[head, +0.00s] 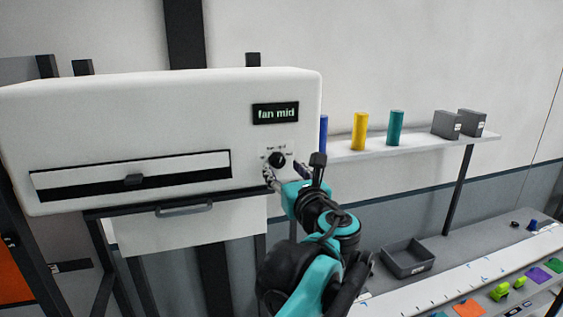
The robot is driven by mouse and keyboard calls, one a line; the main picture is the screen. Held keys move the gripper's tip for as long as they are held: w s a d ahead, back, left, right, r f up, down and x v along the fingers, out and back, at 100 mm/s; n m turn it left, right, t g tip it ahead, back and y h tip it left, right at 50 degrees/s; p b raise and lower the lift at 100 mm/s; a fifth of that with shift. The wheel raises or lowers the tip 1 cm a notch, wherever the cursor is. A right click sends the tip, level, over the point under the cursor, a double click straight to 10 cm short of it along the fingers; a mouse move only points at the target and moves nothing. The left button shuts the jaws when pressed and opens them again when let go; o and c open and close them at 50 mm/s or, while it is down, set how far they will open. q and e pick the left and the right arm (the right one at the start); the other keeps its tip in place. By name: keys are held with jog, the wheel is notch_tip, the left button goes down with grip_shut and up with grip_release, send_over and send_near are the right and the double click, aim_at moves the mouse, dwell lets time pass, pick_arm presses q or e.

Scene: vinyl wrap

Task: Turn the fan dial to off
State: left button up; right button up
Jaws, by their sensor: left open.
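The white machine box (90,110) fills the left of the head view. Its display (275,113) reads "fan mid". Below the display is the black fan dial (277,159), with small markings around it that are too small to read. My left gripper (285,172) is open, its fingers at the lower edge of the dial, one to each side. I cannot tell whether they touch the dial. My teal and black arm hides the area below and right of the gripper. My right gripper is not in view.
A long slot with a dark slider (133,180) is left of the dial, above a grey handle (184,209). A shelf (440,143) at right holds coloured rolls and grey boxes. A grey tray (408,260) sits on the bench below.

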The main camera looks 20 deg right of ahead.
aim_at(278, 161)
pick_arm(q)
jog(key=shift+w, duration=1.15)
jog(key=shift+c, duration=0.2)
jog(key=c, duration=1.1)
